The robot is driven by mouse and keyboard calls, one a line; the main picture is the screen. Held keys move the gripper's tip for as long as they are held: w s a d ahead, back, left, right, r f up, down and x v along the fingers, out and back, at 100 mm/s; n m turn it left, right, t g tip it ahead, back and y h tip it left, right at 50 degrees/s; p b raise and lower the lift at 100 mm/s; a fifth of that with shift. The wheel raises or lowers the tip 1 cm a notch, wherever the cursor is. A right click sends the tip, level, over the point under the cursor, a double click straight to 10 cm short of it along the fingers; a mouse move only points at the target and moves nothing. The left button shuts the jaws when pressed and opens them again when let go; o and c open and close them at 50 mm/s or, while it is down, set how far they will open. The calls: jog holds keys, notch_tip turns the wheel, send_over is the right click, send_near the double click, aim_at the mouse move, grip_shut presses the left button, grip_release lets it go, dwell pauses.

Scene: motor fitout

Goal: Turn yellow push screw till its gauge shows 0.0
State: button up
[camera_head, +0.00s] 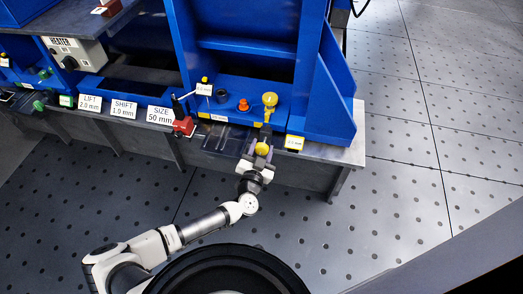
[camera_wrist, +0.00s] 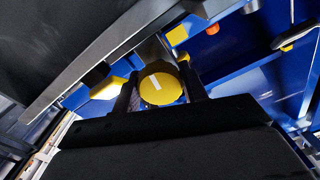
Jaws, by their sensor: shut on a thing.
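The yellow push screw's round head (camera_head: 262,149) is at the front edge of the blue machine in the head view. In the wrist view the yellow knob (camera_wrist: 161,88) shows a white mark across its face. My gripper (camera_head: 260,158) is shut on this knob, with one dark finger on each side; the fingers also show in the wrist view (camera_wrist: 160,95). A small gauge label (camera_head: 294,143) with a yellow edge sits just right of the knob; its number is too small to read surely.
Another yellow knob (camera_head: 269,100) stands upright behind, beside an orange knob (camera_head: 243,105). A red block with a lever (camera_head: 184,126) is to the left. Signs reading LIFT, SHIFT and SIZE (camera_head: 160,116) line the bench edge. The perforated floor (camera_head: 400,200) at right is clear.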

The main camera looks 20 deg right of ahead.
jog(key=m+b, duration=0.2)
jog(key=m, duration=0.2)
jog(key=shift+f, duration=0.1)
jog(key=m+b, duration=0.1)
jog(key=m, duration=0.8)
jog(key=shift+m, duration=0.3)
jog(key=m, duration=0.3)
jog(key=shift+r+m, duration=0.2)
jog(key=shift+m, duration=0.1)
jog(key=m+p, duration=0.1)
jog(key=m, duration=0.2)
jog(key=shift+m, duration=0.3)
jog(key=m+p, duration=0.2)
jog(key=m, duration=0.2)
jog(key=shift+r+m, duration=0.1)
jog(key=shift+m, duration=0.2)
jog(key=m+p, duration=0.3)
jog(key=m, duration=0.1)
jog(key=shift+p, duration=0.3)
jog(key=shift+m+p, duration=1.45)
jog(key=shift+m, duration=0.75)
